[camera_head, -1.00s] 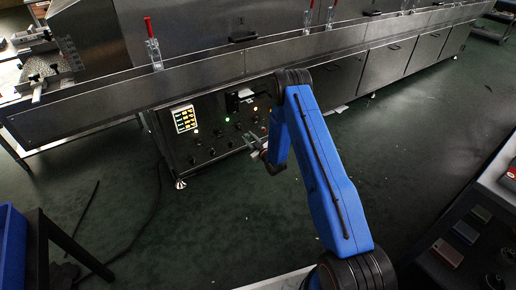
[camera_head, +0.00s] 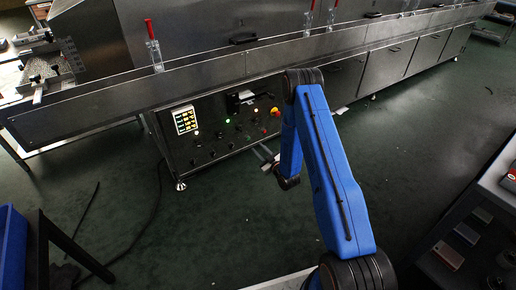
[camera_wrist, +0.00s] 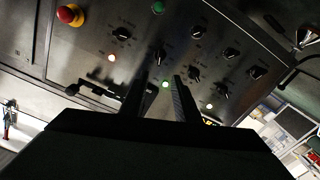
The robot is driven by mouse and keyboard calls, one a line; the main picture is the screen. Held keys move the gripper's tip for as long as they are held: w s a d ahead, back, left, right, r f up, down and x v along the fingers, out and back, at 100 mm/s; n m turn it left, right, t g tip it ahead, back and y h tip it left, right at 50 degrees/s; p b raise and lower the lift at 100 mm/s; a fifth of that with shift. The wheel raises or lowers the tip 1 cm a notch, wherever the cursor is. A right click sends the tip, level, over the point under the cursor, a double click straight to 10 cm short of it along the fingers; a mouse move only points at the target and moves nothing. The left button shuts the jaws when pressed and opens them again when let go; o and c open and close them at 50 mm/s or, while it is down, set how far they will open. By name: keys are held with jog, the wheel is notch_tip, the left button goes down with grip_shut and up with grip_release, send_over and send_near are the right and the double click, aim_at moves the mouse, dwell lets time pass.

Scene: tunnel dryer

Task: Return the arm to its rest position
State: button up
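My blue arm (camera_head: 335,175) reaches out in front of the dryer's control panel in the head view. My gripper (camera_wrist: 161,78) shows two dark fingers standing apart in the wrist view, with nothing between them. In the head view the gripper is small, below the panel's lower right part, and partly hidden by my wrist. The control panel (camera_head: 208,148) carries several knobs and lamps and a lit yellow display (camera_head: 184,119). A red and yellow stop button (camera_head: 275,112) sits at its right end; it also shows in the wrist view (camera_wrist: 70,14).
The long steel dryer (camera_head: 320,45) runs across the back, with red-topped clear fixtures (camera_head: 154,54) along its front ledge. A blue bin (camera_head: 12,245) is at lower left. A shelf with small boxes (camera_head: 448,254) is at right. Green floor (camera_head: 240,230) is free between; a cable lies left.

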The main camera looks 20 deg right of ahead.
notch_tip(320, 180, up, 25)
jog(key=d+m+g+h, duration=0.2)
jog(key=g+h, duration=0.2)
jog(key=s+d+r+m+g+h, duration=0.1)
jog(key=s+r+g, duration=0.1)
jog(key=s+r, duration=0.6)
jog(key=s+r+m+g, duration=0.1)
jog(key=s+r, duration=0.3)
jog(key=s, duration=0.4)
jog(key=s+r+m+g+h, duration=0.1)
jog(key=s+r, duration=0.2)
jog(key=s, duration=0.4)
jog(key=s+r+m+g, duration=0.1)
jog(key=s+r, duration=0.3)
jog(key=s, duration=0.4)
jog(key=s+a+m+g, duration=0.1)
jog(key=s+g, duration=0.2)
jog(key=s, duration=2.1)
jog(key=shift+s+a+r+m, duration=0.3)
jog(key=shift+s+a+r, duration=0.05)
jog(key=shift+s+a, duration=0.05)
